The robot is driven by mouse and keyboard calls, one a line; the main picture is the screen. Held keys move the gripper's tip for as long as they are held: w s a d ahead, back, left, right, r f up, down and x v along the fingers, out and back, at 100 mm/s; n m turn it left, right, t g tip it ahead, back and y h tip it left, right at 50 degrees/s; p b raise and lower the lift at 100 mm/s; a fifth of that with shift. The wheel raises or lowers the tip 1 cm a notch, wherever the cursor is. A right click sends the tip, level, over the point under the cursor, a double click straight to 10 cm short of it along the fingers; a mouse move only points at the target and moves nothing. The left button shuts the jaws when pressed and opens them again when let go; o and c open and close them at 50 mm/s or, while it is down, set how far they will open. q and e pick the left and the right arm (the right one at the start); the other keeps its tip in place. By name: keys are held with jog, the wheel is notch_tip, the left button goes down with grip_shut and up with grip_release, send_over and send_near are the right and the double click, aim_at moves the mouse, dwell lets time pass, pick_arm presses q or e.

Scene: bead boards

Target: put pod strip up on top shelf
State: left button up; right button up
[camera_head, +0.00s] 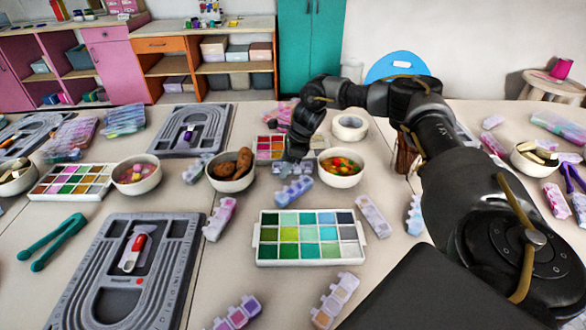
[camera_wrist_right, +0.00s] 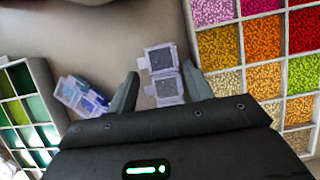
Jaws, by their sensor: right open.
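My right gripper (camera_head: 292,158) points down at the table between the brown-filled bowl and the candy-coloured bowl. In the wrist view its two fingers (camera_wrist_right: 161,92) are open, one on each side of a pale pod strip with grey lids (camera_wrist_right: 165,88); I cannot tell whether they touch it. In the head view this strip (camera_head: 286,169) is partly hidden by the gripper. A bluer pod strip (camera_head: 294,191) lies just nearer; it also shows left of the fingers in the wrist view (camera_wrist_right: 82,98). My left gripper is out of view. A wooden shelf unit (camera_head: 234,68) stands at the back.
A bead tray of greens (camera_head: 310,262) lies in front, a red and yellow bead tray (camera_head: 271,154) behind. The brown-filled bowl (camera_head: 222,184) and candy bowl (camera_head: 341,180) flank the gripper. Several other pod strips (camera_head: 373,216) lie around.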

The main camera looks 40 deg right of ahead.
jog(key=shift+f, duration=0.15)
jog(key=shift+a, duration=0.1)
jog(key=c, duration=0.8)
